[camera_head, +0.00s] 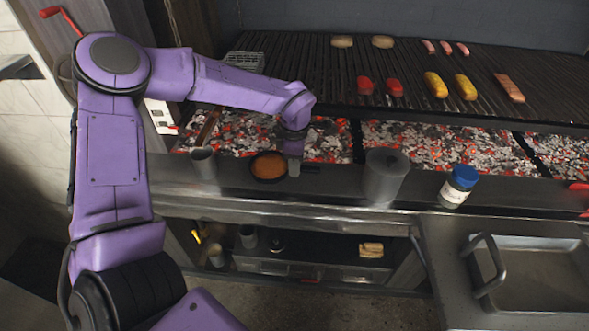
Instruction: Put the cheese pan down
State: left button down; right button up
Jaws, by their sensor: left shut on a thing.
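The cheese pan (268,167) is a small dark round pan with an orange-brown filling. It is at the front ledge of the grill, left of centre, with its dark handle pointing right. My left gripper (294,168) points down at the handle side of the pan and is shut on it. The fingertips are small here, and I cannot tell whether the pan touches the ledge. My right gripper is not in view.
A grey cup (204,163) stands left of the pan; a lidded metal pot (385,178) and a blue-lidded jar (458,187) stand to its right. Glowing coals (440,143) lie behind the ledge (335,190), below the grate (300,75) holding food. A sink (540,275) is at lower right.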

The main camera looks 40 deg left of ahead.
aim_at(294, 181)
pick_arm(q)
notch_tip(294, 181, down, 3)
jog(key=shift+a+r+p, duration=0.1)
jog(key=shift+r+p, duration=0.05)
jog(key=shift+p, duration=0.25)
jog(key=shift+w+f, duration=0.1)
jog(key=shift+f, duration=0.15)
jog(key=shift+f, duration=0.1)
jog(key=c, duration=1)
grip_release()
notch_tip(294, 181, up, 12)
jog(key=shift+r+b, duration=0.15)
jog(key=shift+b, duration=0.65)
